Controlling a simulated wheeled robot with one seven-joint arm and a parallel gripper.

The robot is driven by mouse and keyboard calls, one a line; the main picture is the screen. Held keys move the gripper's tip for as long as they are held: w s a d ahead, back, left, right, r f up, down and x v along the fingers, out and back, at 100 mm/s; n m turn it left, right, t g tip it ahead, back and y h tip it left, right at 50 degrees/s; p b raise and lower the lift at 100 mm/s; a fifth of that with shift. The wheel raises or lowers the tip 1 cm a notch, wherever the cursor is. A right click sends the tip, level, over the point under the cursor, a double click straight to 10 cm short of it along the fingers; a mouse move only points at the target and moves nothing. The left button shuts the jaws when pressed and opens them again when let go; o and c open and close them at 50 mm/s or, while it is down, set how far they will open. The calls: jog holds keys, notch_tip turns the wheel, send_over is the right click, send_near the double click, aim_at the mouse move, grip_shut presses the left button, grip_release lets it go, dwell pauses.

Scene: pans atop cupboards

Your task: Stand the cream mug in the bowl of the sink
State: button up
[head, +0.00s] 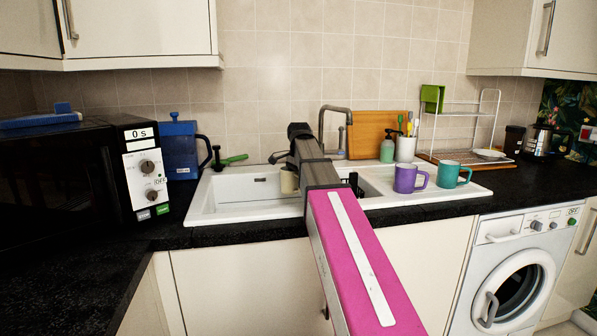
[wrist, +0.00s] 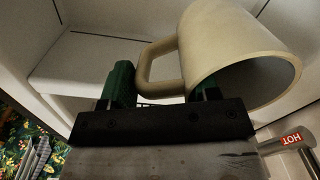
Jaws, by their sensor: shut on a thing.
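The cream mug (head: 289,181) shows in the head view over the left bowl of the white sink (head: 228,203), just left of my arm's end, which hides part of it. In the wrist view the mug (wrist: 235,55) is large, with its handle to the left and its open mouth to the lower right. My gripper (wrist: 165,88) is shut on the mug at its handle side, with green fingers either side of the handle. Pale sink walls surround it in the wrist view. Whether the mug's base touches the bowl floor is hidden.
A purple mug (head: 405,179) and a teal mug (head: 451,174) stand on the drainer, right of my arm. The tap (head: 335,112) rises behind the bowl. A blue jug (head: 180,149) and a microwave (head: 70,175) are left. The bowl's left part looks clear.

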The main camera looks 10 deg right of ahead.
jog(key=shift+f, duration=4.65)
jog(key=shift+f, duration=0.55)
jog(key=o, duration=1.3)
notch_tip(320, 180, up, 20)
jog(key=shift+r, duration=0.15)
jog(key=shift+s+r, duration=0.1)
jog(key=shift+r, duration=0.15)
jog(key=shift+s, duration=0.1)
